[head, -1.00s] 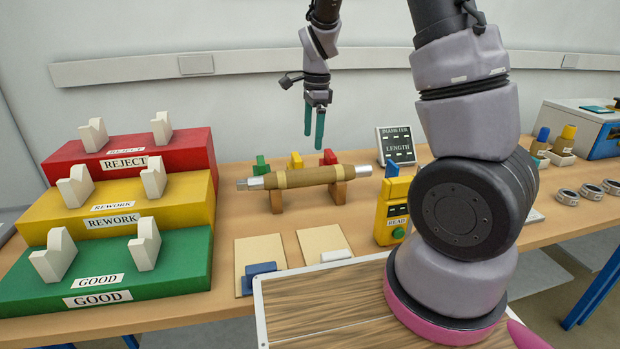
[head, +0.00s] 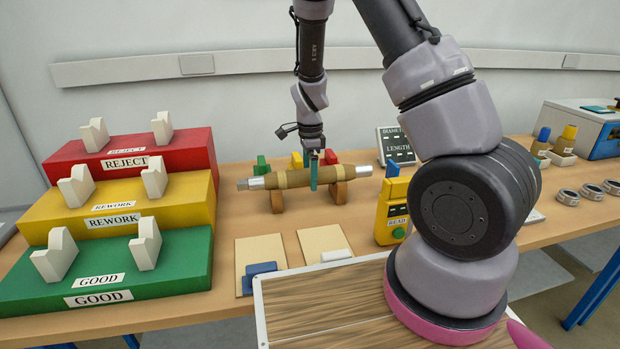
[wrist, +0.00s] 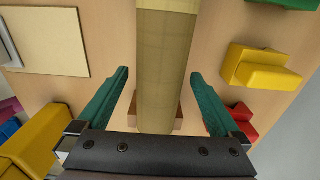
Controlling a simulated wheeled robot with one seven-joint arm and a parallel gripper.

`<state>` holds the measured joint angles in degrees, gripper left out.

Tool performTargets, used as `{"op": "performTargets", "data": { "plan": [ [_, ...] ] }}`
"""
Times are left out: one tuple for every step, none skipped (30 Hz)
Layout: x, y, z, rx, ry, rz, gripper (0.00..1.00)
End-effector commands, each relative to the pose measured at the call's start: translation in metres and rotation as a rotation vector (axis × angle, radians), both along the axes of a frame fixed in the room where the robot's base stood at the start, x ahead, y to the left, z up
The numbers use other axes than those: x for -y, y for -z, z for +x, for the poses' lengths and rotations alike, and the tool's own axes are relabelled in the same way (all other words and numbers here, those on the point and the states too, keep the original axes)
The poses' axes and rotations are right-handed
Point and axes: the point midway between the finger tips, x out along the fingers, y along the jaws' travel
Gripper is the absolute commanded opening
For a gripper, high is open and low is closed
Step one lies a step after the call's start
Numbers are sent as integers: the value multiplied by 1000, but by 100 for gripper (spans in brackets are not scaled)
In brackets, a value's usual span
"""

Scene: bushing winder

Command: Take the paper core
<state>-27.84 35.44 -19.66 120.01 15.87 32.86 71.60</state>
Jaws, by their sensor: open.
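The paper core (head: 298,178) is a brown roll with lighter bands and silver metal ends, lying level across two wooden cradles (head: 338,191) on the bench. My gripper (head: 313,186) points down at the middle of the core. In the wrist view the core (wrist: 164,75) runs between the two teal fingers of my gripper (wrist: 160,92), with a visible gap on each side. The fingers are open. In the head view the near finger covers a small part of the core.
Green, yellow and red blocks (head: 297,160) stand close behind the core. Two pale pads (head: 318,240) lie in front. A yellow gauge (head: 391,207) stands at the right. Stepped GOOD, REWORK and REJECT racks (head: 130,215) with white holders stand at the left.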

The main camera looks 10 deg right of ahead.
Motion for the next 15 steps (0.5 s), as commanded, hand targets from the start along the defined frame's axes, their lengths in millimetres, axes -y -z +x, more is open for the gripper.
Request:
{"op": "performTargets", "data": {
  "plan": [
    [0,4,0,-1,0,-1,100],
    [0,6,0,0,0,-1,100],
    [0,7,0,0,0,-1,100],
    [0,7,0,1,0,0,100],
    [0,7,0,1,0,0,100],
    [0,7,0,1,0,0,100],
    [0,7,0,1,0,0,100],
    [0,7,0,1,0,0,100],
    [0,7,0,1,0,0,100],
    [0,7,0,1,0,0,88],
    [0,7,0,1,0,0,77],
    [0,7,0,1,0,0,62],
    [0,6,0,1,0,0,50],
    [0,6,0,1,0,0,39],
    [0,6,0,1,0,0,24]
  ]
}}
